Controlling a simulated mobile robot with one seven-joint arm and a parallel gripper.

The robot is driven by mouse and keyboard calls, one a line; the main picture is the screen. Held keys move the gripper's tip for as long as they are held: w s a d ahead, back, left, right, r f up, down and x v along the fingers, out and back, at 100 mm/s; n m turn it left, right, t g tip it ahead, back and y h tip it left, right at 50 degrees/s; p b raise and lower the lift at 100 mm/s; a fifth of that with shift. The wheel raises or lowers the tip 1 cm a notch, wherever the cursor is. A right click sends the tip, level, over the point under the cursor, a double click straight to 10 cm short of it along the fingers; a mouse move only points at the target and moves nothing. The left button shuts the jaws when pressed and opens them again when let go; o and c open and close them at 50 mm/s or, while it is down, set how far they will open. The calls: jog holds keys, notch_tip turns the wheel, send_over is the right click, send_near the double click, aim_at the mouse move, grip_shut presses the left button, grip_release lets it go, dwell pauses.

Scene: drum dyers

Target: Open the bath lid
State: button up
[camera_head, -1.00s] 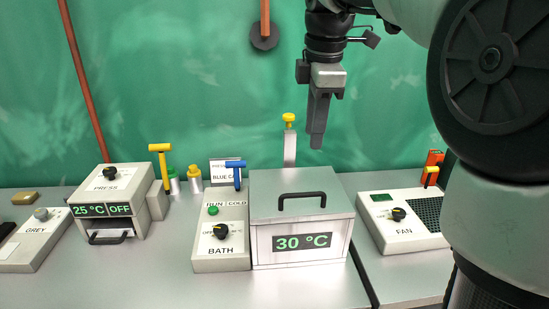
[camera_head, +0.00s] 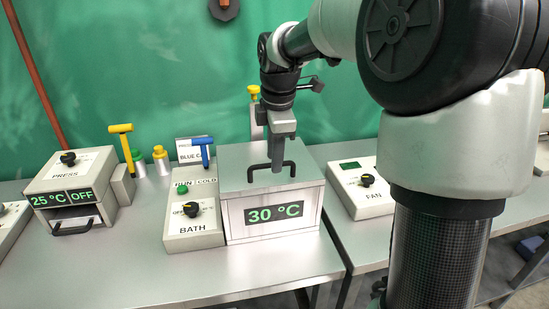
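The bath is a metal box with a flat grey lid (camera_head: 245,160) and a green "30 °C" display (camera_head: 273,214) on its front. The lid lies shut on the box. A black bar handle (camera_head: 257,172) stands on the lid. My gripper (camera_head: 277,168) points down at the lid, its fingertips overlapping the handle in the head view. Its fingers look close together, seen side-on, so I cannot tell whether they are open or shut, or whether they touch the handle.
Left of the box is the BATH control panel (camera_head: 193,228) with a black knob and green button. The press (camera_head: 72,172) is at left, the fan unit (camera_head: 358,190) at right. Bare table lies in front.

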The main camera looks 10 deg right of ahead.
jog(key=shift+f, duration=0.25)
grip_shut()
jog(key=shift+w+r, duration=0.1)
